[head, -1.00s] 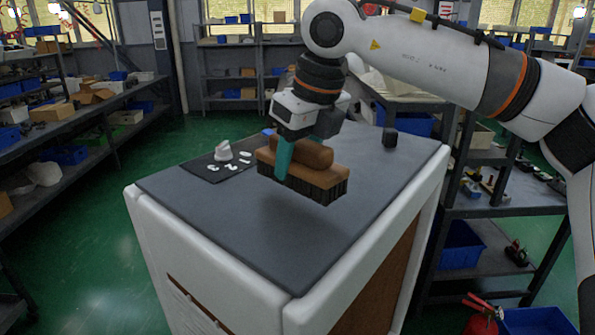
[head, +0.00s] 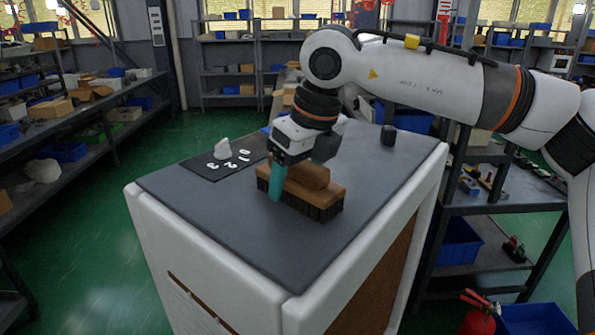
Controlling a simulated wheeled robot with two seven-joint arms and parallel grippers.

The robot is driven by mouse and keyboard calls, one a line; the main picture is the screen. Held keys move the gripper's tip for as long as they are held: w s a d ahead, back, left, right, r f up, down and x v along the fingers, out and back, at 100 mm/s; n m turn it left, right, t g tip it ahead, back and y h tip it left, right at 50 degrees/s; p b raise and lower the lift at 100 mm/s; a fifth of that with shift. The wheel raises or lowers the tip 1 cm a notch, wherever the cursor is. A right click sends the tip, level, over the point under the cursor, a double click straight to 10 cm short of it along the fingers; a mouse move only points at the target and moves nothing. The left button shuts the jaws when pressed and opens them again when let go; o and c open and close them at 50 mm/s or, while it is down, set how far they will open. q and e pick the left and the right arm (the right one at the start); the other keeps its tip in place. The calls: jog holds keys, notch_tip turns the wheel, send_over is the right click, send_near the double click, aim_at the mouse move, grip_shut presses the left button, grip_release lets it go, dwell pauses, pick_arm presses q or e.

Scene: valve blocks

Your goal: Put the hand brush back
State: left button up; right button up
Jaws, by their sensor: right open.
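The hand brush (head: 310,191) has a brown wooden body with a rounded handle on top and dark bristles facing down. It is on or just above the grey top of the white cabinet (head: 225,225), near the middle. My right gripper (head: 277,188) is at the brush's left end, pointing down, with a teal finger in front of the handle. Its jaws are open around the handle; the far finger is hidden. My left gripper is out of view.
A dark mat (head: 208,172) with several white pieces lies behind and left of the brush. A small black object (head: 388,135) stands at the back right of the top. The front of the top is clear. Shelves stand around, and a fire extinguisher (head: 478,318) is at the lower right.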

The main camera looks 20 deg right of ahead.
jog(key=shift+r, duration=0.45)
jog(key=b+v, duration=0.2)
jog(key=v, duration=0.8)
jog(key=shift+s+r+b, duration=0.2)
jog(key=shift+r+b, duration=0.05)
jog(key=shift+b, duration=0.1)
jog(key=shift+s+d+r, duration=0.1)
jog(key=shift+d+r, duration=0.05)
jog(key=shift+r, duration=0.25)
